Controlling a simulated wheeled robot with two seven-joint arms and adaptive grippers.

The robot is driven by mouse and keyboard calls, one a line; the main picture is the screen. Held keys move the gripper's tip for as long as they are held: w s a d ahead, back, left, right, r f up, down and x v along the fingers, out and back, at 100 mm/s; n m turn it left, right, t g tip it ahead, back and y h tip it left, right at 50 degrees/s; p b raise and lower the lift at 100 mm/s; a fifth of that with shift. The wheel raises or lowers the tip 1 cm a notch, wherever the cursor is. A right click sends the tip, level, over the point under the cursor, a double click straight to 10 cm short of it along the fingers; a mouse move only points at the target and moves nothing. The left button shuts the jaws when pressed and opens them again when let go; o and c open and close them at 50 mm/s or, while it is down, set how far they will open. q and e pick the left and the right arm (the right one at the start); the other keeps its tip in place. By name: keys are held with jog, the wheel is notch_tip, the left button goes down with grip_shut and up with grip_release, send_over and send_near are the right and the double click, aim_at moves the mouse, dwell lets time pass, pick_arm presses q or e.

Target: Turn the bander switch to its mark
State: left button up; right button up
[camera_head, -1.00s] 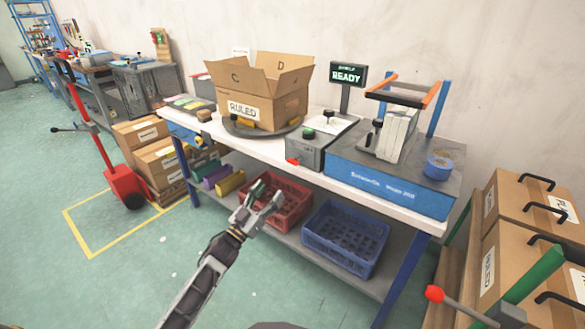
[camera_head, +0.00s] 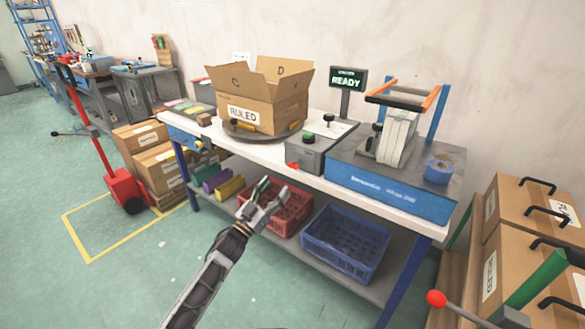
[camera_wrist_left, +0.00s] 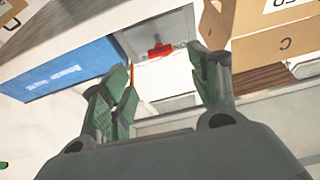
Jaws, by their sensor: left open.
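The bander (camera_head: 395,187) is a blue-fronted unit with a dark top at the right of the bench. A red switch lever (camera_head: 292,165) sits low on the box's front. In the left wrist view the red switch (camera_wrist_left: 159,52) shows on a grey face, with partly hidden lettering beside it. My left gripper (camera_head: 270,197) is open and empty, in front of the bench and below the switch in the head view. The wrist view shows its green-padded fingers (camera_wrist_left: 165,88) apart. My right gripper is out of view.
An open carton (camera_head: 262,105) marked RULED stands on a dark round plate. A display (camera_head: 347,80) reads READY. Red (camera_head: 285,217) and blue (camera_head: 345,245) crates sit on the lower shelf. Stacked cartons (camera_head: 535,225) and a red-knobbed lever (camera_head: 437,298) are at right.

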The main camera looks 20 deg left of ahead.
aim_at(292, 165)
pick_arm(q)
jog(key=b+x, duration=0.1)
jog(key=x, duration=0.9)
jog(key=shift+w+r+b, duration=0.1)
jog(key=shift+w+b, duration=0.2)
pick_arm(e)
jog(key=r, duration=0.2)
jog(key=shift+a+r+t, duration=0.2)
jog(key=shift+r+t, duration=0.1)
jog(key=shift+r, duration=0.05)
pick_arm(q)
jog(key=shift+c, duration=0.3)
jog(key=c, duration=1)
